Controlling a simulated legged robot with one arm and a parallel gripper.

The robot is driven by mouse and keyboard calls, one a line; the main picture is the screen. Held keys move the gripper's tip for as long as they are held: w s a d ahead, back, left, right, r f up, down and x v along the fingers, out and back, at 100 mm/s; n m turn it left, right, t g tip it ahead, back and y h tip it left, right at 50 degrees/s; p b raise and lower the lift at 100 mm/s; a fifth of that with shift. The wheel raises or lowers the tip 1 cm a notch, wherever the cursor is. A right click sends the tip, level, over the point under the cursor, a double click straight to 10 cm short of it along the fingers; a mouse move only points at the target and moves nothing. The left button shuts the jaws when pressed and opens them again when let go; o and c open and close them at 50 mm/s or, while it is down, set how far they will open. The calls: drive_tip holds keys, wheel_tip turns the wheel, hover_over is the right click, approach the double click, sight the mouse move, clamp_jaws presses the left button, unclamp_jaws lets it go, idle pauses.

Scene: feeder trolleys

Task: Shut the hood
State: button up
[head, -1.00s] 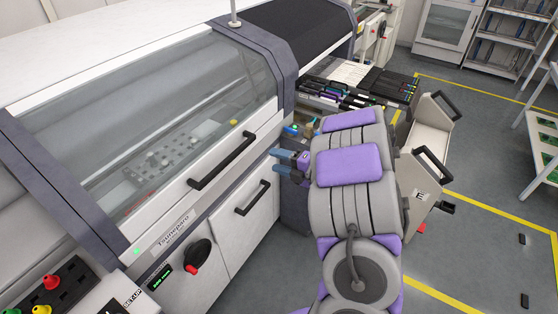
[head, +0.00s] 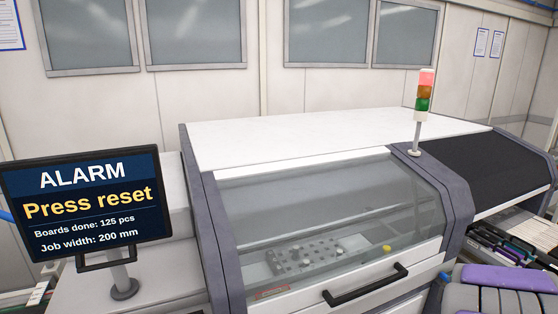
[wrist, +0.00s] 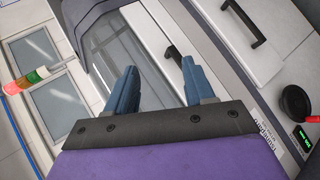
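The hood (head: 325,210) is a clear, tinted window with a white lower band on the grey-framed machine. It lies down, and its lower edge looks level with the machine front. Its black bar handle (head: 366,285) sits on the white band. In the wrist view the hood (wrist: 118,55) is behind my fingers, and its handle (wrist: 173,52) shows between them. My gripper (wrist: 158,70) has two blue fingers spread apart with nothing between them. The fingers do not visibly touch the handle. In the head view only part of my purple and grey arm shows, at bottom right.
A screen (head: 82,205) at left reads "ALARM Press reset". A signal tower (head: 423,100) stands on the machine, its red top bright. In the wrist view are a lower door handle (wrist: 245,22) and a black knob (wrist: 295,102). Feeders (head: 505,245) stand at right.

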drive_tip(key=s+a+m+g+y, duration=0.5)
drive_tip(key=s+a+m+g, duration=0.7)
drive_tip(key=s+a, duration=2)
drive_tip(key=w+d+f+m+t+h+p, duration=0.1)
drive_tip(key=w+d+f+m+t, duration=0.15)
drive_tip(key=w+d, duration=0.7)
drive_tip(key=w+d+f+m+t, duration=0.1)
drive_tip(key=w+d+f+t, duration=0.35)
drive_tip(key=w, duration=0.75)
drive_tip(key=w+d+f+m+t+h+p, duration=0.1)
drive_tip(key=w+d+m, duration=0.1)
drive_tip(key=w+d, duration=0.8)
drive_tip(key=m+t+y+p, duration=0.2)
drive_tip(key=m+t+y, duration=0.6)
drive_tip(key=t, duration=0.3)
approach(373, 289)
drive_tip(key=b+x, duration=0.2)
drive_tip(key=x, duration=0.9)
drive_tip(key=shift+d+f, duration=0.1)
drive_tip(key=shift+f, duration=0.05)
